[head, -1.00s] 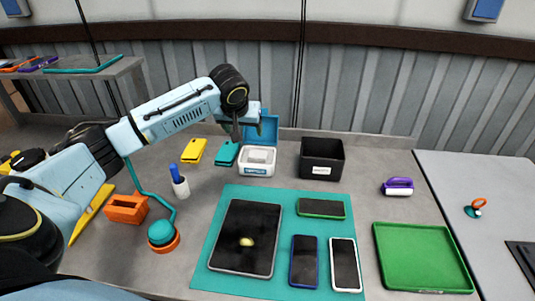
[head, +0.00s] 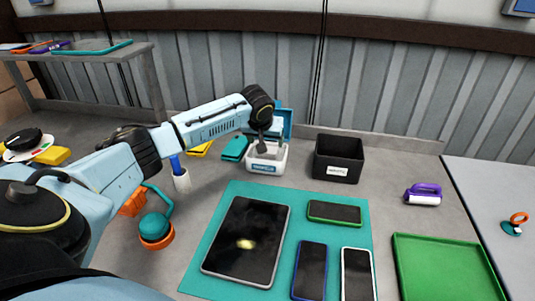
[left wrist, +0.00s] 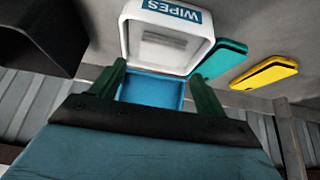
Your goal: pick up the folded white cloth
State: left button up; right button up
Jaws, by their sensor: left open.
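The white wipes box (head: 266,167) stands at the back of the table with its blue lid (head: 288,118) open. In the left wrist view the box (left wrist: 124,35) appears upside down with its WIPES label, and the blue lid (left wrist: 150,92) lies between the fingers. A pale folded cloth (left wrist: 170,48) shows inside the box there; in the head view my gripper mostly hides it. My left gripper (head: 262,147) is open, pointing down at the box opening. Its green fingers (left wrist: 152,75) are apart with no cloth between them. My right gripper is not in view.
A black bin (head: 338,158) stands right of the box. Teal (head: 235,148) and yellow (left wrist: 265,73) cases lie beside it. A teal mat (head: 222,207) with a tablet and several phones lies in front.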

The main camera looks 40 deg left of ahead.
pick_arm(q)
jog(key=shift+b+x, duration=0.4)
jog(key=shift+x, duration=2.55)
jog(key=shift+s, duration=0.15)
jog(key=c, duration=0.7)
notch_tip(320, 180, up, 10)
jog(key=shift+r+p, duration=0.1)
jog(key=shift+p, duration=0.35)
jog(key=shift+c, duration=0.2)
